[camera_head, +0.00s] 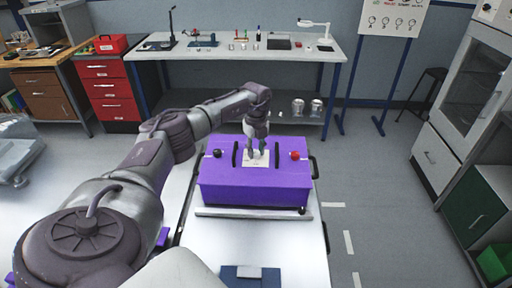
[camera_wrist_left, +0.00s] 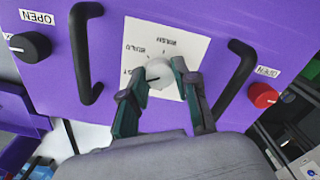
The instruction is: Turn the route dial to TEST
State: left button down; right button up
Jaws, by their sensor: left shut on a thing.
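The route dial (camera_wrist_left: 158,74) is a round pale knob with a dark pointer line. It sits on a white label plate (camera_wrist_left: 190,48) with upside-down lettering in the left wrist view, too blurred to read surely. The plate is on top of a purple housing (camera_head: 256,189), where it also shows in the head view (camera_head: 262,161). My left gripper (camera_wrist_left: 158,80) has its fingers on either side of the dial and is shut on it. It comes down from above in the head view (camera_head: 256,153). My right gripper is not in view.
Black handles (camera_wrist_left: 86,52) and (camera_wrist_left: 240,75) flank the plate. A black knob (camera_wrist_left: 30,46) and a red knob (camera_wrist_left: 262,95) stand outside them. The housing rests on a white table (camera_head: 188,240); a blue item (camera_head: 232,280) lies at its near edge.

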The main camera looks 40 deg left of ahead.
aim_at(256, 152)
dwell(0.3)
pick_arm(q)
jog(key=c, duration=0.9)
grip_release()
jog(key=shift+o, duration=0.2)
jog(key=shift+r, duration=0.1)
notch_tip(256, 152, up, 12)
